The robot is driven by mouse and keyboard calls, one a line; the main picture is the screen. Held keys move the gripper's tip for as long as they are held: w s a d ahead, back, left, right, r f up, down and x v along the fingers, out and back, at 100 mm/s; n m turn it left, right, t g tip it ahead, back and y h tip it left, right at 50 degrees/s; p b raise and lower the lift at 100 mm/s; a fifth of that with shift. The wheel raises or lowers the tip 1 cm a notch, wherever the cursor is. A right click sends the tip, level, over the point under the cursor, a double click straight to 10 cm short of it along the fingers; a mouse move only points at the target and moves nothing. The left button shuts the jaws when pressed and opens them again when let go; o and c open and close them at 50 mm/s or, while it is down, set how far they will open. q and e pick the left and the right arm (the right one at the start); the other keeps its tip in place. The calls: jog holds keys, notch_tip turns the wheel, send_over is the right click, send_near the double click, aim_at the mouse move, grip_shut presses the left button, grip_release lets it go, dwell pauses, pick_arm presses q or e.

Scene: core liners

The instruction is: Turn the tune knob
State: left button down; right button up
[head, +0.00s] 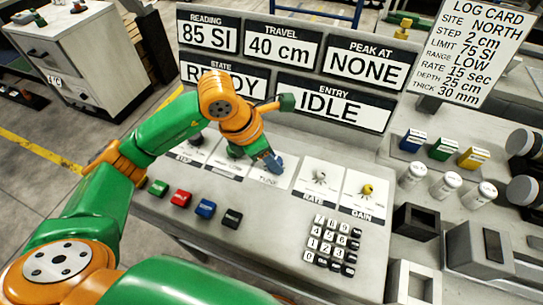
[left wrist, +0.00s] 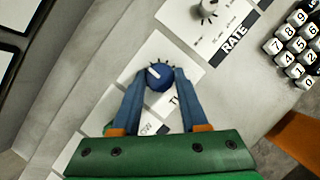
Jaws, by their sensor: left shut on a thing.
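The tune knob (left wrist: 159,77) is a blue round knob with a white pointer mark, on a white plate lettered "TUNE" (head: 268,182). In the left wrist view it sits between the fingertips of my left gripper (left wrist: 157,84), one finger on each side. The gripper is shut on it. The displays read "85 SI" (head: 208,35), "40 cm" (head: 278,48), "NONE" (head: 366,68), "READY", partly hidden, and "IDLE" (head: 330,105). My right gripper is not in view.
The white rate knob (head: 319,177) and yellow gain knob (head: 367,190) are to the right. A keypad (head: 332,243) and several coloured buttons (head: 205,208) lie nearer. A log card (head: 479,42) stands at the back right. White capped jars (head: 446,186) stand at the right.

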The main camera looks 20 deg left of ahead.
pick_arm(q)
jog(key=shift+w+f+m+g+h+b, duration=0.15)
jog(key=shift+m+g+h+b, duration=0.2)
jog(key=shift+m+b, duration=0.6)
jog(key=m+g+b, duration=0.1)
jog(key=m, duration=0.1)
jog(key=shift+m+h, duration=0.25)
jog(key=shift+m, duration=0.1)
jog(key=m+g+b, duration=0.1)
jog(key=m, duration=0.2)
jog(key=shift+w+m, duration=0.1)
jog(key=shift+m, duration=0.2)
jog(key=shift+w+m+g, duration=0.1)
jog(key=shift+m+g, duration=0.65)
jog(key=shift+m, duration=0.85)
jog(key=shift+c, duration=2.1)
grip_release()
jog(key=v, duration=0.7)
jog(key=shift+r, duration=0.2)
